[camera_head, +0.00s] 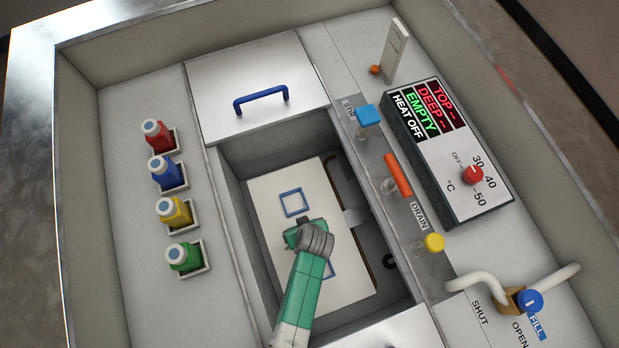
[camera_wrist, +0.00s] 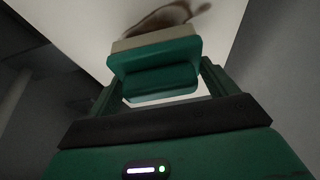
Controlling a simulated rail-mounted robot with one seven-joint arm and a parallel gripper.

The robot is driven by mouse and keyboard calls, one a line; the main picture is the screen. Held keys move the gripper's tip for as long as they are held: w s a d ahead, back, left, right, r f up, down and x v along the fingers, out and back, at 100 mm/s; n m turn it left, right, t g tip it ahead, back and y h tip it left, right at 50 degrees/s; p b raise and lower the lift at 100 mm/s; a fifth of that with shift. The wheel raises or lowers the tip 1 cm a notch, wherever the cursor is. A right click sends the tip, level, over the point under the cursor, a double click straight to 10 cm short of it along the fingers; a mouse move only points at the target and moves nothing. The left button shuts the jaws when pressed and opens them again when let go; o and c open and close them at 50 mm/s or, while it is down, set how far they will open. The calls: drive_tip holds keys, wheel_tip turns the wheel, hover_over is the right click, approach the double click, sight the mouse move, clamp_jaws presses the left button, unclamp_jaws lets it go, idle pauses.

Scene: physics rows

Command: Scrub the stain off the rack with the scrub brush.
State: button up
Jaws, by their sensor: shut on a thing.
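My gripper (camera_wrist: 158,84) is shut on the scrub brush (camera_wrist: 152,62), a green block with a tan bristle pad on its far side. In the head view my gripper (camera_head: 300,232) is over the middle of the white rack (camera_head: 268,200) inside the sunken basin. My arm and gripper mostly hide the brush there. The wrist view shows a brown stain (camera_wrist: 180,14) on the white rack surface (camera_wrist: 95,22), just beyond the bristles. I cannot tell whether the bristles touch the rack. The stain is hidden in the head view.
The rack bears blue square outlines (camera_head: 293,202). Basin walls (camera_head: 239,225) stand close around it. A lid with a blue handle (camera_head: 260,97) lies behind. Several coloured bottles (camera_head: 171,174) stand left. Stir and drain controls (camera_head: 398,175), a display panel (camera_head: 440,150) and a fill valve (camera_head: 529,301) are right.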

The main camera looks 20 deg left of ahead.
idle(0.5)
drive_tip(key=shift+f+b, duration=0.9)
drive_tip(key=shift+f, duration=0.25)
drive_tip(key=shift+a+r, duration=0.1)
drive_tip(key=shift+s+a+p, duration=0.65)
drive_tip(key=shift+s+a, duration=0.35)
drive_tip(key=shift+f+b, duration=0.4)
drive_tip(key=shift+f, duration=0.05)
